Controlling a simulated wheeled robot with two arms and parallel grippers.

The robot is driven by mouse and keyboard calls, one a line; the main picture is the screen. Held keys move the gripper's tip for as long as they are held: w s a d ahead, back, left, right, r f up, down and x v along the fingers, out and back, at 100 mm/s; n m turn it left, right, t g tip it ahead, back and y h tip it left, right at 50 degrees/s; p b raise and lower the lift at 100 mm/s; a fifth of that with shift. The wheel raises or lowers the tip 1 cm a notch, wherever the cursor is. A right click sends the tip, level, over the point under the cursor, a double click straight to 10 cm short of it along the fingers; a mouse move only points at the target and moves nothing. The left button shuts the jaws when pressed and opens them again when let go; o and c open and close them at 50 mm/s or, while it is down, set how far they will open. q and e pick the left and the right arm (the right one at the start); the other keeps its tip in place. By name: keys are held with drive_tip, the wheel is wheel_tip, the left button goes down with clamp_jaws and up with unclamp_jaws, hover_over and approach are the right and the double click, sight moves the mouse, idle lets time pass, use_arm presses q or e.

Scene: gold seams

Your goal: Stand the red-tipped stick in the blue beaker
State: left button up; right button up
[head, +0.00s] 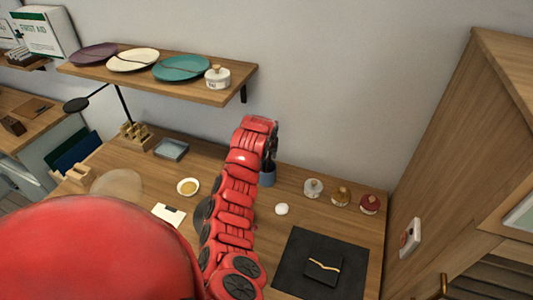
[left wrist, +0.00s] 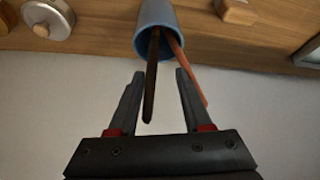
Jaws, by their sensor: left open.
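The blue beaker (head: 267,179) stands on the wooden desk near the wall, partly hidden behind my left arm. In the left wrist view the beaker (left wrist: 157,14) is at the top, with a dark stick (left wrist: 151,75) and an orange-red stick (left wrist: 186,70) leaning in its mouth. I cannot tell whether either has a red tip. My left gripper (left wrist: 157,76) is open, its fingertips close to the sticks and on either side of the dark one; no grip shows. In the head view this gripper (head: 273,138) is mostly hidden by its red wrist. My right gripper is out of view.
Right of the beaker stand several small lidded jars (head: 313,188) and a white round object (head: 281,209). A black mat (head: 291,272) with a dark gold-seamed piece lies front right. A shelf (head: 222,97) with plates overhangs the desk at left. A wooden cabinet (head: 440,130) bounds the right.

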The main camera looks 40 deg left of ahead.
use_arm(q)
drive_tip(key=shift+r, duration=0.1)
drive_tip(key=p+v, duration=0.2)
drive_tip(key=v, duration=1.5)
idle(0.4)
